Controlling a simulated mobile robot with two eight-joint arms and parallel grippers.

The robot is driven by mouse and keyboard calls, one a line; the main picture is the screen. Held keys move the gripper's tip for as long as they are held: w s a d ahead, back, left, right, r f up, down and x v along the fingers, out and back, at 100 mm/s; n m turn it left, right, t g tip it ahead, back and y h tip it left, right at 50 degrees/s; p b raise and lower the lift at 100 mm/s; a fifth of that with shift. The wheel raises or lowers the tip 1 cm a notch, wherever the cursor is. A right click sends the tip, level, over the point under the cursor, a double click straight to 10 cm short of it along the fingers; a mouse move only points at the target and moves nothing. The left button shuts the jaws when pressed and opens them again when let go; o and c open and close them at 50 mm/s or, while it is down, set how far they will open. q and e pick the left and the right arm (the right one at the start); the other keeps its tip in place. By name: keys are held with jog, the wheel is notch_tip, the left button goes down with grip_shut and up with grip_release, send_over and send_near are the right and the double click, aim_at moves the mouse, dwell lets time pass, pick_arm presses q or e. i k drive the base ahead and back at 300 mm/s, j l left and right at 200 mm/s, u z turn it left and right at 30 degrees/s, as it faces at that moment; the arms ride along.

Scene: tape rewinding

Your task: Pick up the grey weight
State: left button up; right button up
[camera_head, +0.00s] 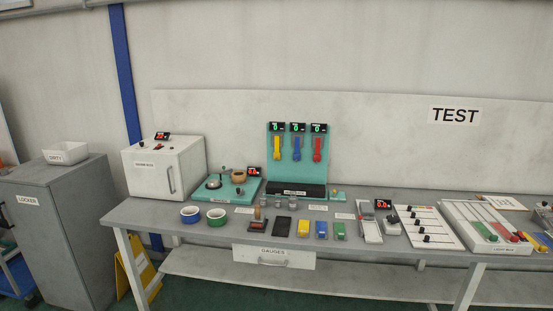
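Several small grey cylinder-like pieces stand close together on the workbench (225,228), in front of the black base of the teal gauge stand. One grey piece (292,202) is at the right of this group and another grey piece (279,203) is just left of it. They are too small for me to tell which is the grey weight. Neither of my grippers is in view.
The teal stand (275,150) carries yellow, blue and red hanging tools. A teal device (238,197) with a dial and a white box (165,167) stand left. Blue (190,214) and green (216,217) rings and several coloured blocks lie near the front edge.

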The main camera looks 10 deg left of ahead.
aim_at(263, 199)
jog(key=i+l+u, duration=0.25)
jog(key=i, duration=0.15)
jog(key=i+l+u, duration=0.1)
jog(key=i+u, duration=0.15)
jog(key=i, duration=0.2)
